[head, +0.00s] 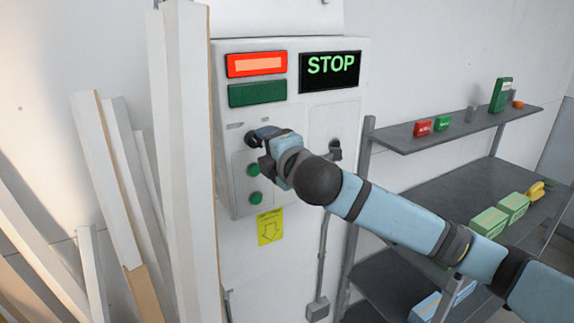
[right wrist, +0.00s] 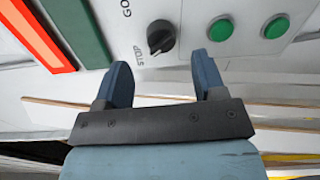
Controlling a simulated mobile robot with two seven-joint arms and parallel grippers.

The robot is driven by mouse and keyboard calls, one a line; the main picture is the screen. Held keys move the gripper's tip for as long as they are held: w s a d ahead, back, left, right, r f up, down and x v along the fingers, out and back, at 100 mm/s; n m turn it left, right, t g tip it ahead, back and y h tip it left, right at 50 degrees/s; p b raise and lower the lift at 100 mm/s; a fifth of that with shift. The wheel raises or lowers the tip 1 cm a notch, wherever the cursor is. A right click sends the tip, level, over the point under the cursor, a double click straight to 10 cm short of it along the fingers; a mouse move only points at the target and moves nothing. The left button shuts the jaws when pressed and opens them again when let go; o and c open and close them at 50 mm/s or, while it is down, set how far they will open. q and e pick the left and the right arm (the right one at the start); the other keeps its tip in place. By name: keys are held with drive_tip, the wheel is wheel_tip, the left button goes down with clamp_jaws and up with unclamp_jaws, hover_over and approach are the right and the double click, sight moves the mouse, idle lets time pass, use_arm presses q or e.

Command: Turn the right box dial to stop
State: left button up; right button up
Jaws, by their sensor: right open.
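A white wall box (head: 290,108) carries a black dial (head: 250,138) on its left part, partly behind my right gripper (head: 262,150). In the right wrist view the black dial (right wrist: 160,37) lies between GO and STOP labels, and its pale mark appears to face the STOP side. My right gripper (right wrist: 163,72) is open and empty; the dial is ahead of the gap between its fingers, seemingly untouched. A second dark knob (head: 335,146) sits on the box's right panel, partly hidden by my arm. The display (head: 330,70) reads STOP. My left gripper is not in view.
A red lamp (head: 257,64) is lit above a dark green one (head: 257,94). Two green buttons (head: 254,184) sit below the gripper. White planks (head: 185,150) lean close on the left. Shelves (head: 445,130) with boxes stand at right.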

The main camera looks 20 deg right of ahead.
drive_tip(key=b+v, duration=0.1)
drive_tip(key=v, duration=0.7)
drive_tip(key=shift+s+b, duration=0.3)
drive_tip(key=shift+f, duration=0.1)
drive_tip(key=s+a+f+m+g+y, duration=0.1)
drive_tip(key=s+f+m, duration=0.15)
drive_tip(key=f, duration=0.75)
drive_tip(key=s+a+f+m+g, duration=0.1)
drive_tip(key=f+m, duration=0.3)
drive_tip(key=f, duration=0.6)
drive_tip(key=s+f+m+g+y, duration=0.1)
drive_tip(key=f+m+g, duration=0.15)
drive_tip(key=f, duration=0.75)
drive_tip(key=s+d+f+m+h, duration=0.1)
drive_tip(key=s+f+m, duration=0.4)
drive_tip(key=s+f, duration=0.5)
drive_tip(key=s+d+f+m+g+h, duration=0.1)
drive_tip(key=s+d+f+m, duration=0.2)
drive_tip(key=s+f, duration=0.7)
wheel_tip(320, 180, down, 2)
drive_tip(key=shift+d+f+m+h, duration=0.15)
drive_tip(key=shift+d+m+h, duration=0.2)
drive_tip(key=shift+m, duration=0.55)
